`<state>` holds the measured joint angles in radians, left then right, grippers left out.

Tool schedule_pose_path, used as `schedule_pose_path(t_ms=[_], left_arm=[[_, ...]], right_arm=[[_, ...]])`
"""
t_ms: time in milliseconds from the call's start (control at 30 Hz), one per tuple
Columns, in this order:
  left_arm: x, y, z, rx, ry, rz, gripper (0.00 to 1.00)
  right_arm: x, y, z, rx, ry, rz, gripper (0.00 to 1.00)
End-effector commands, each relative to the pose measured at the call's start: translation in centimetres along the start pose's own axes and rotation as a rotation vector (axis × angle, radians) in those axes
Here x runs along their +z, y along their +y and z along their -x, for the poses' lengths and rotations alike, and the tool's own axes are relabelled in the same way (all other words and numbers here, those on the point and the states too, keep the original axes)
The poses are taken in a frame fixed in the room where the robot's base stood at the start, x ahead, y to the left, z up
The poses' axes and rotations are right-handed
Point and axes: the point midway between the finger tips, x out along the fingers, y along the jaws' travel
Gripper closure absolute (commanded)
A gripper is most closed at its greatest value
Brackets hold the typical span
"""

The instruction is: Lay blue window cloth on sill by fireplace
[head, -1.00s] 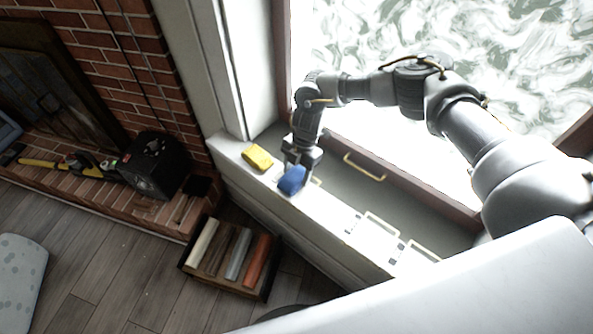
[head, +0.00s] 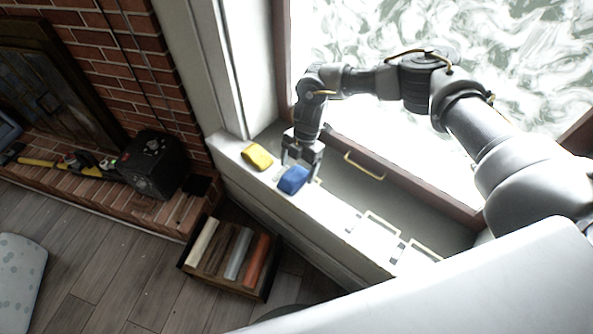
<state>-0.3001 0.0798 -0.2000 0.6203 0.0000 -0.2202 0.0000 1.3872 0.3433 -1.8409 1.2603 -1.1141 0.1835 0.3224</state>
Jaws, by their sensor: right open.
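The blue window cloth (head: 293,180) lies on the white window sill (head: 330,213), a little right of a yellow cloth (head: 257,157). My right gripper (head: 302,165) is open just above and behind the blue cloth, with its fingers close to the cloth's far edge. I cannot tell whether a finger still touches it. The brick fireplace (head: 140,60) stands left of the sill. My left gripper is not in view.
A black box (head: 153,165) and several tools rest on the brick hearth (head: 155,212). A wooden crate with coloured bars (head: 222,290) sits on the floor below the sill. Gold handles (head: 365,167) stand near the window.

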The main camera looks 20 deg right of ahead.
Motion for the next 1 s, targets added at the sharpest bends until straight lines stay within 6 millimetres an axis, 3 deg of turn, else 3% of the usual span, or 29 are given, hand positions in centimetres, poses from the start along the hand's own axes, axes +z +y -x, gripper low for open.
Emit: schedule_pose_path(t_ms=[200, 433, 633, 1000], left_arm=[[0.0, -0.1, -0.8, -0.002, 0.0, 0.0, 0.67], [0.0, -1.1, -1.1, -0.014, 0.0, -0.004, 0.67], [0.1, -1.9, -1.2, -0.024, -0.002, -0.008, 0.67], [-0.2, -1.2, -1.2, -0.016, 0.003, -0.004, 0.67]], right_arm=[[0.1, 0.1, 4.4, 0.004, -0.001, 0.001, 0.18], [0.1, 0.1, 7.9, 0.003, 0.0, 0.0, 0.18], [0.0, 0.0, 8.8, 0.001, 0.0, 0.0, 0.18], [0.1, -0.1, 8.8, 0.001, 0.0, -0.001, 0.18]])
